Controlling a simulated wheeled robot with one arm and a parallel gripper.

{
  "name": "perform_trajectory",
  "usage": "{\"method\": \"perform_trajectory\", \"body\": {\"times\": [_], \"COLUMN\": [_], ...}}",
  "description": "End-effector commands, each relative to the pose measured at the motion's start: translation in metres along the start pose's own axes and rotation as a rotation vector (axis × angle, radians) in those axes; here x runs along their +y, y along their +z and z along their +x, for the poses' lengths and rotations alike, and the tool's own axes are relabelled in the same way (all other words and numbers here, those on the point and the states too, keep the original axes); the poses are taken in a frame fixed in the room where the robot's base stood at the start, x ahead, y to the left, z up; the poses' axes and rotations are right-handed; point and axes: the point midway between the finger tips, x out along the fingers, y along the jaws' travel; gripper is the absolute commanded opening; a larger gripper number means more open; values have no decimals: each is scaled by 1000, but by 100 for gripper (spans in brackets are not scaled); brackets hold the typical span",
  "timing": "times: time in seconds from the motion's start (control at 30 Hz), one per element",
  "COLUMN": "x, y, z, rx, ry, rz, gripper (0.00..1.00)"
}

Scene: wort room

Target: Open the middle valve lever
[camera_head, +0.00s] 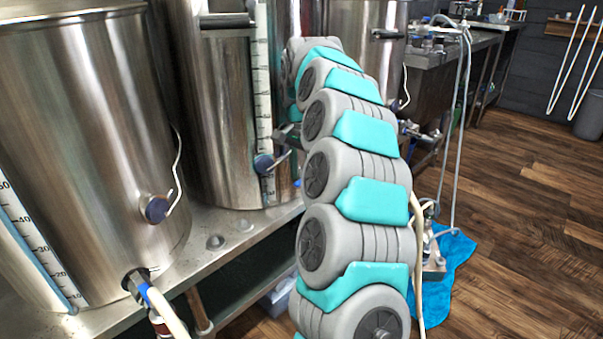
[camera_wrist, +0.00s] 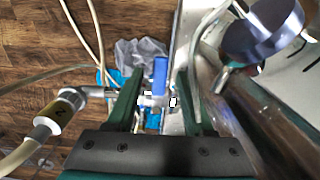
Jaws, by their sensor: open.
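In the wrist view, the valve lever with a blue handle (camera_wrist: 160,72) stands out from a metal valve body (camera_wrist: 155,101). My gripper (camera_wrist: 160,80) is open. Its two dark green fingers lie on either side of the blue handle, with gaps visible on both sides. I cannot tell the depth between fingertips and handle. A metal elbow and pale hose (camera_wrist: 43,122) run left from the valve. In the head view, my arm covers the middle valve area, and my fingers are not clearly visible.
Steel kettles stand in a row: left (camera_head: 85,130), middle (camera_head: 215,110) and right (camera_head: 375,50), on a metal bench (camera_head: 235,235). A round gauge (camera_wrist: 262,30) is close on the wrist view's right. A blue cloth (camera_head: 458,262) lies on the floor.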

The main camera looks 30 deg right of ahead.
Motion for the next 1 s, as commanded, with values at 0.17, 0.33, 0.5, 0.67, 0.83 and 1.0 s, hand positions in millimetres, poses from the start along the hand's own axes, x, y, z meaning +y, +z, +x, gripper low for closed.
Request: {"method": "perform_trajectory", "body": {"times": [0.17,0.33,0.5,0.67,0.83,1.0], "x": [0,0,0,0,0,0], "y": [0,0,0,0,0,0], "z": [0,0,0,0,0,0], "rx": [0,0,1,0,1,1], "ry": [-1,-1,-1,-1,-1,-1], "rz": [0,0,0,0,0,0], "gripper": [52,37,18,0,0,0]}}
